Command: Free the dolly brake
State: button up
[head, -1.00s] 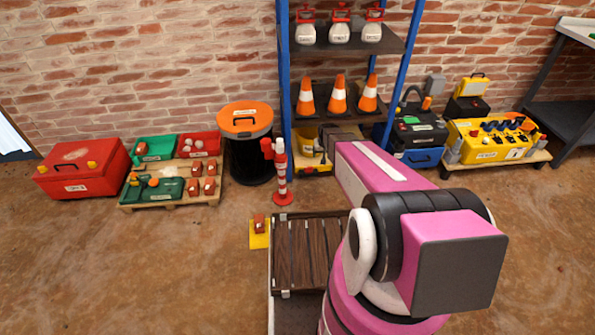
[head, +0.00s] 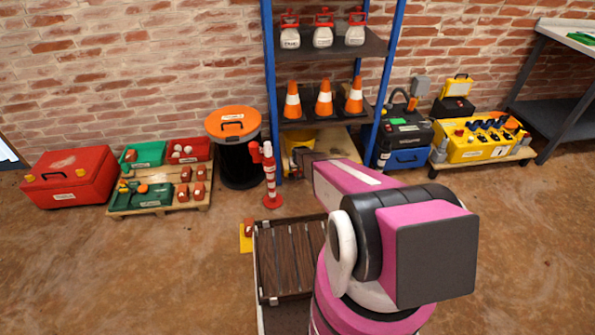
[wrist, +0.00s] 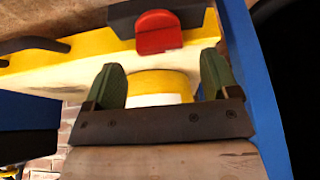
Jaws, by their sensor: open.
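A low wheeled dolly (head: 528,154) carrying yellow equipment stands at the right by the wall; I cannot make out its brake. My gripper is at the bottom of the blue-posted rack, and its jaws are hidden by my arm in the head view. In the wrist view my gripper (wrist: 163,87) is open, its two green fingers apart. A yellow rounded part with a white patch (wrist: 160,99) shows between them, and I cannot tell whether they touch it. A red block (wrist: 158,33) on a dark mount sits beyond the fingers; I cannot tell whether it is a brake.
The rack's blue post (wrist: 252,85) is close to the fingers in the wrist view. A black barrel with an orange lid (head: 232,123) and a red-and-white post (head: 269,180) stand left of the rack. A loaded pallet (head: 205,198) is farther left. Floor at the left front is clear.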

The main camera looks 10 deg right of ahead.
jog(key=x, duration=0.3)
jog(key=shift+w+f, duration=0.1)
jog(key=shift+f, duration=0.1)
jog(key=c, duration=0.9)
jog(key=shift+m+g+h, duration=0.3)
jog(key=shift+m+h, duration=0.6)
jog(key=shift+m, duration=1.4)
jog(key=o, duration=0.9)
jog(key=shift+r, duration=0.1)
